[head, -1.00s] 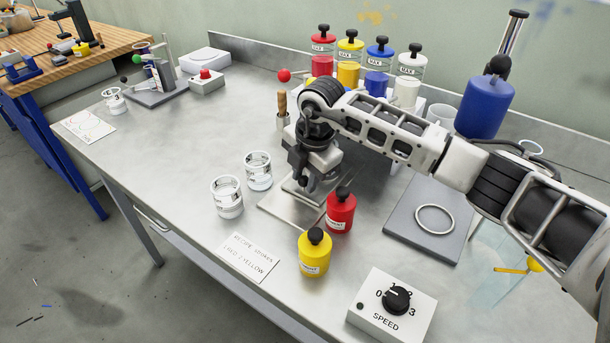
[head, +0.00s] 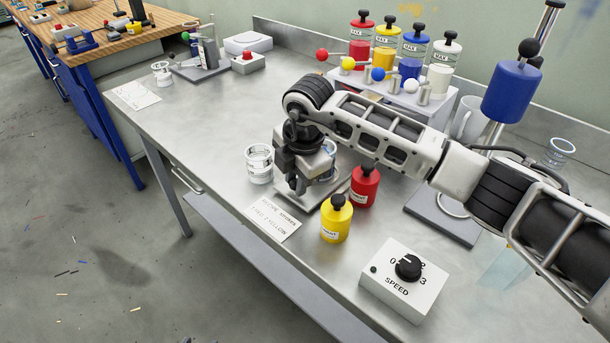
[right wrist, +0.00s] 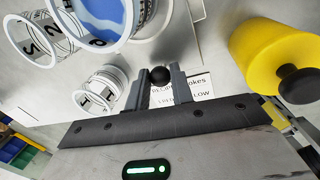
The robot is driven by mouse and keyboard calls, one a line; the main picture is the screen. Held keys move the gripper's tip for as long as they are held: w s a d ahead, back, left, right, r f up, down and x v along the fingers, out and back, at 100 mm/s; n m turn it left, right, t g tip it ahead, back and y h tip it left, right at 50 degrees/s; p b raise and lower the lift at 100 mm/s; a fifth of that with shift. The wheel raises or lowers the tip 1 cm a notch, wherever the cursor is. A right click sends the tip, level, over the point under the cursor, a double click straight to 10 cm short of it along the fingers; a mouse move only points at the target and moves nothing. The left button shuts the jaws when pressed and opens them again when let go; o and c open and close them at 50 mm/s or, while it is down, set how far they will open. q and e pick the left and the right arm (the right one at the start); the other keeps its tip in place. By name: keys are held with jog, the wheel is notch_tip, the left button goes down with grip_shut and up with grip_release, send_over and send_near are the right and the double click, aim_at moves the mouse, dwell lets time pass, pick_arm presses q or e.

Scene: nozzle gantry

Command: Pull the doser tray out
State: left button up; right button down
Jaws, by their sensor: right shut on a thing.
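The doser (head: 428,105) is a white stand at the back of the bench, with red, yellow, blue and white jars on top and coloured ball knobs in front. A flat grey metal plate (head: 318,197), which looks like its tray, lies in front, partly hidden by my right arm. A cup with blue in it (head: 328,158) shows behind my right gripper (head: 297,187); it also shows in the right wrist view (right wrist: 100,12). In that view my right gripper (right wrist: 160,88) is shut on a black ball knob (right wrist: 160,75). My left gripper is out of view.
A clear marked cup (head: 259,165) stands left of my gripper. A recipe card (head: 273,219) lies in front. Yellow (head: 336,222) and red (head: 364,187) bottles stand close on the right. A speed box (head: 404,282) is near the front edge.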

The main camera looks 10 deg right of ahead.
jog(key=c, duration=1.2)
grip_release()
jog(key=shift+d, duration=0.1)
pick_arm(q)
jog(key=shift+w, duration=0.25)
pick_arm(e)
jog(key=shift+r, duration=0.2)
pick_arm(q)
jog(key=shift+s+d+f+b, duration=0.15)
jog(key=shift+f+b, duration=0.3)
jog(key=shift+b, duration=0.45)
pick_arm(e)
notch_tip(320, 180, up, 15)
jog(key=s+d, duration=0.1)
jog(key=s, duration=0.1)
jog(key=shift+s+d+r, duration=0.15)
jog(key=shift+s, duration=0.15)
